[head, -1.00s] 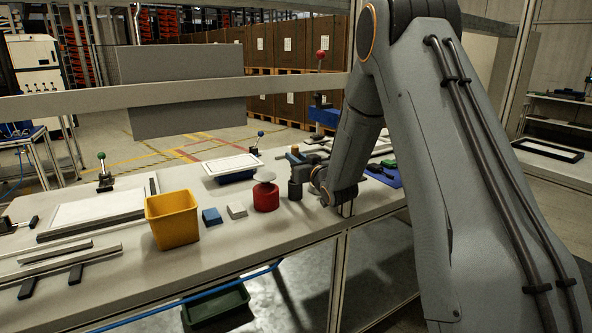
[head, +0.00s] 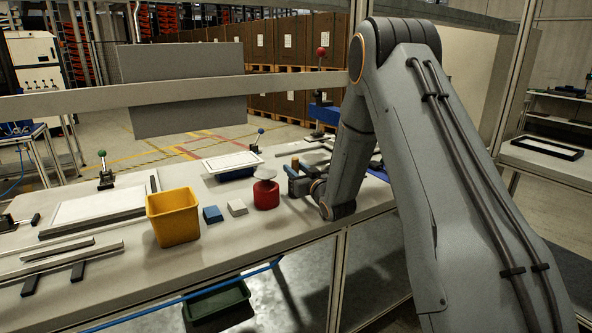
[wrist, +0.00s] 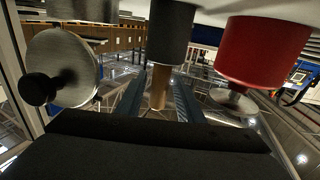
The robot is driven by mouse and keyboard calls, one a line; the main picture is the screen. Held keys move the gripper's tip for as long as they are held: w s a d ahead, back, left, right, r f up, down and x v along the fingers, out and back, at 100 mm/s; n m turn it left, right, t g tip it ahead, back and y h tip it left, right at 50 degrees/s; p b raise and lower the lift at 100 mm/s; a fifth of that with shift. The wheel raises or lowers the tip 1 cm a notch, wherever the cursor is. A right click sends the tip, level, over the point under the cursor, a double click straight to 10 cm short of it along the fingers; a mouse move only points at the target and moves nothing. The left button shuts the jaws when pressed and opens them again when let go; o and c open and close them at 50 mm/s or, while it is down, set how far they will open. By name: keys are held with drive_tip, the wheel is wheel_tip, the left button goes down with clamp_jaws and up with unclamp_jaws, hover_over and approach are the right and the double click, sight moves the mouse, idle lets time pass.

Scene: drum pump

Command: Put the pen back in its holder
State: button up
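The pen is a brown rod (wrist: 158,88) between the two long fingers of my gripper (wrist: 158,98) in the wrist view. Its top also shows above my gripper in the head view (head: 295,163). The fingers appear closed on the pen, though their contact is partly hidden. A dark grey cylinder (wrist: 171,32), apparently the holder, is at the top of the wrist view, which looks upside down. The pen meets the cylinder's rim in the picture; I cannot tell whether its end is inside or behind. In the head view my gripper (head: 296,184) covers the cylinder's place.
A red can with a metal dish (head: 266,194) stands just left of my gripper, also close in the wrist view (wrist: 265,48). Farther left are a white block (head: 237,208), a blue block (head: 212,214) and a yellow bin (head: 173,216). The bench front is mostly clear.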

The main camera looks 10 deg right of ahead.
drive_tip(key=shift+r, duration=0.1)
drive_tip(key=shift+s+r, duration=0.1)
drive_tip(key=shift+r, duration=0.05)
drive_tip(key=b+v, duration=0.2)
drive_tip(key=v, duration=1)
drive_tip(key=s+f+g+h, duration=0.1)
drive_tip(key=s+g, duration=0.1)
drive_tip(key=s+f+g+h, duration=0.1)
drive_tip(key=s+f+g, duration=0.1)
drive_tip(key=shift+d+m+h, duration=0.1)
drive_tip(key=shift+m+h, duration=0.2)
drive_tip(key=shift+m, duration=0.1)
drive_tip(key=s+a+f+m+g, duration=0.1)
drive_tip(key=s+g, duration=0.5)
drive_tip(key=s, duration=1)
drive_tip(key=s+a+f+g+h, duration=0.1)
drive_tip(key=s+g, duration=0.6)
drive_tip(key=s, duration=0.9)
wheel_tip(320, 180, down, 2)
drive_tip(key=shift+s+a+f+m+g, duration=0.2)
drive_tip(key=shift+s+a+m+g, duration=0.15)
drive_tip(key=shift+a, duration=0.25)
